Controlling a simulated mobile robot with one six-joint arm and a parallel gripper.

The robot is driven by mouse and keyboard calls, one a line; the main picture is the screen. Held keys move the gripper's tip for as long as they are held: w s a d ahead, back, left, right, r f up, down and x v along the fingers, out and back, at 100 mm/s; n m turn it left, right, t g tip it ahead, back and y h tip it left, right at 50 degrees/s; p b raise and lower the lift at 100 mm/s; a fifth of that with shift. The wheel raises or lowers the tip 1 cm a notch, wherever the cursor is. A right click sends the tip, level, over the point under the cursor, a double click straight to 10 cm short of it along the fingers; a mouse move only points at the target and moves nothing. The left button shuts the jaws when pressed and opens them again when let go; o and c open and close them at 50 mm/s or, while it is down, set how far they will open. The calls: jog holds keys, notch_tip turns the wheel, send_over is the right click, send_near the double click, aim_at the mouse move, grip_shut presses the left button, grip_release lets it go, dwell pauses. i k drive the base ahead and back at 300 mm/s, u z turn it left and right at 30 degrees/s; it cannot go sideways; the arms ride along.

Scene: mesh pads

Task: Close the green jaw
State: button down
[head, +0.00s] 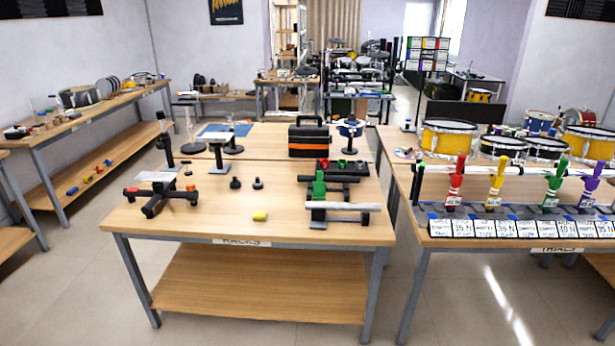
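A green jaw-like piece (319,187) stands upright near the right side of the middle table (230,233), at the left end of a silver bar (345,206) on a black stand. A second green upright piece (555,180) stands on the right table in a row with a red one (455,182), a yellow one (496,180) and a purple one (589,185). At this distance I cannot tell whether either green piece is open or closed. My gripper is not in view.
White cards (481,229) line the right table's front edge, with drums (449,136) behind. A yellow block (260,216), black knobs and a black-orange case (309,138) sit on the middle table. Floor is clear before the tables and in the left aisle (90,225).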

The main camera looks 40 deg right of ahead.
aim_at(319, 188)
jog(key=z, duration=0.05)
jog(key=i, duration=1)
jog(key=u, duration=0.05)
